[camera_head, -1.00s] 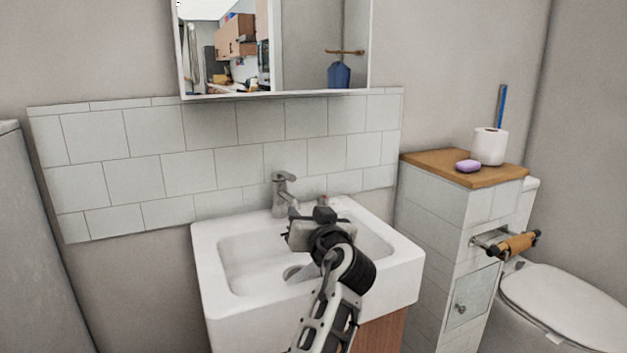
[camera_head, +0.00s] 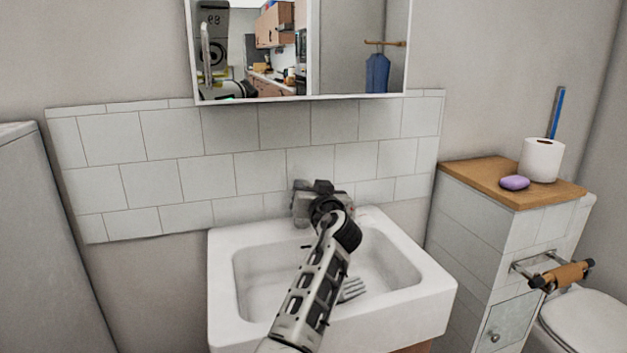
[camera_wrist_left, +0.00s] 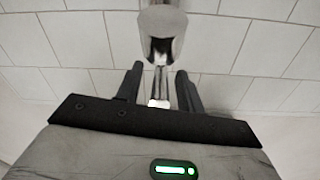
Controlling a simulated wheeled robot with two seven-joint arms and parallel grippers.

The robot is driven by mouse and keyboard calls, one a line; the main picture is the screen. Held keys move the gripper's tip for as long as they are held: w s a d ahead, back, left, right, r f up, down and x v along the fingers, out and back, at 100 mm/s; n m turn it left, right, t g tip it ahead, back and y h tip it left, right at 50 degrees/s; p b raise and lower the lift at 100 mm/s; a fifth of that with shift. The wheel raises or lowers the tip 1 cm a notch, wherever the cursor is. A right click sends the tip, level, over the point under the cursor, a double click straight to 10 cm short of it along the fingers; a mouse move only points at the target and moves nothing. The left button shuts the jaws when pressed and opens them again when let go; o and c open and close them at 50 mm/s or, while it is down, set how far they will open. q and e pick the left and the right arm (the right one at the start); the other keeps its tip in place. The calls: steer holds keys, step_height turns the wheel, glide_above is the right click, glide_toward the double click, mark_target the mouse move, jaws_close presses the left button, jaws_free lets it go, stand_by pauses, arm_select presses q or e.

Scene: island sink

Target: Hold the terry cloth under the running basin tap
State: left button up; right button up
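My left gripper (camera_head: 316,200) is at the back rim of the white basin (camera_head: 225,285), in front of the tap, which it hides in the head view. In the left wrist view, the two fingers of the left gripper (camera_wrist_left: 161,82) are apart. The grey metal tap (camera_wrist_left: 162,28) is just beyond them, and a thin part shows in the gap. I cannot tell whether the fingers touch the tap, or whether water runs. No terry cloth shows directly; a blue hanging item (camera_head: 377,72) appears in the mirror. My right gripper is out of view.
A grey pronged thing (camera_head: 352,290) shows inside the basin. A mirror cabinet (camera_head: 300,98) hangs above the tiled wall. On the right, a wood-topped ledge (camera_head: 470,170) bears a purple soap (camera_head: 514,182) and a white roll (camera_head: 541,159). A holder (camera_head: 562,275) sticks out below.

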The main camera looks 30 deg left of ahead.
arm_select(q)
steer(key=shift+w+a, duration=0.35)
steer(key=shift+a, duration=0.1)
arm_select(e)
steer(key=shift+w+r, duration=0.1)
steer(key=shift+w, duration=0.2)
arm_select(q)
jaws_close()
steer(key=shift+r+p, duration=0.6)
steer(key=shift+p, duration=0.45)
steer(key=shift+a+g+h+p, duration=0.1)
steer(key=shift+g+h+p, duration=0.3)
steer(key=shift+h, duration=0.1)
steer(key=shift+w+f, duration=0.1)
steer(key=shift+f, duration=0.05)
jaws_free()
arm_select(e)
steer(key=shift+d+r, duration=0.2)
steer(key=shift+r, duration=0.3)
